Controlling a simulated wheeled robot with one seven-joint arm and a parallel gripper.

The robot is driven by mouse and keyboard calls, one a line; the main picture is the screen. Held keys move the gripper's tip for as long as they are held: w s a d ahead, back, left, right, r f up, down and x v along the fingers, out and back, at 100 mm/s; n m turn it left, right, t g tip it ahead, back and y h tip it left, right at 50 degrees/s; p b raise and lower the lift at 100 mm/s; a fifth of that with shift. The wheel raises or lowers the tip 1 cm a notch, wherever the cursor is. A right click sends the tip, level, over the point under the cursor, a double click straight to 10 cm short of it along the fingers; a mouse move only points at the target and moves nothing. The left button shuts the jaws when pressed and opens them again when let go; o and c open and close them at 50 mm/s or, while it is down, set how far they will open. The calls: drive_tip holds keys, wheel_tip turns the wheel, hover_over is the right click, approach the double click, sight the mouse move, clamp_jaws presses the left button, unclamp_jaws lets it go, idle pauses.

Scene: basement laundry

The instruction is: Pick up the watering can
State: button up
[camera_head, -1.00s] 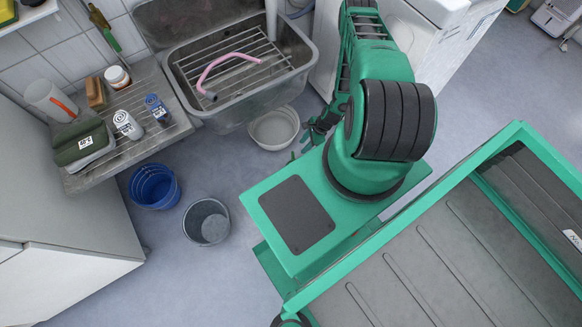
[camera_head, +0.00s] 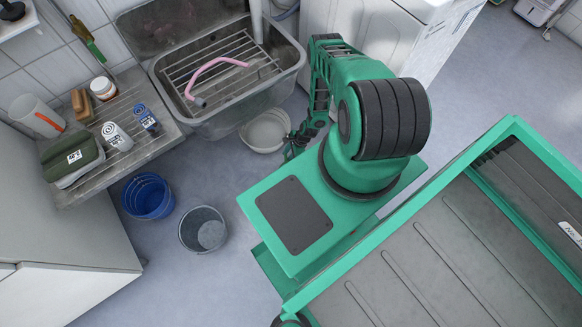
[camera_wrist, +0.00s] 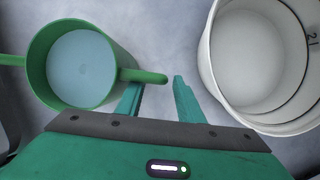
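The green watering can (camera_wrist: 102,104) stands on the floor at the left of the wrist view, seen from above, with a pale blue-grey inside. Its spout or handle, I cannot tell which, sticks out right toward my fingertips, and another green part runs off the left edge. My gripper (camera_wrist: 158,90) is open and empty. Its left finger is close to the can's right-hand projection; I cannot tell whether they touch. In the head view my gripper (camera_head: 292,145) is small beside the white basin, and I cannot make out the can there.
A white tub (camera_wrist: 262,55) stands close on the right in the wrist view. A blue bucket (camera_head: 148,197) and a grey bucket (camera_head: 203,230) stand left on otherwise open floor.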

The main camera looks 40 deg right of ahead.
drive_tip(key=c, duration=0.9)
clamp_jaws()
idle(0.5)
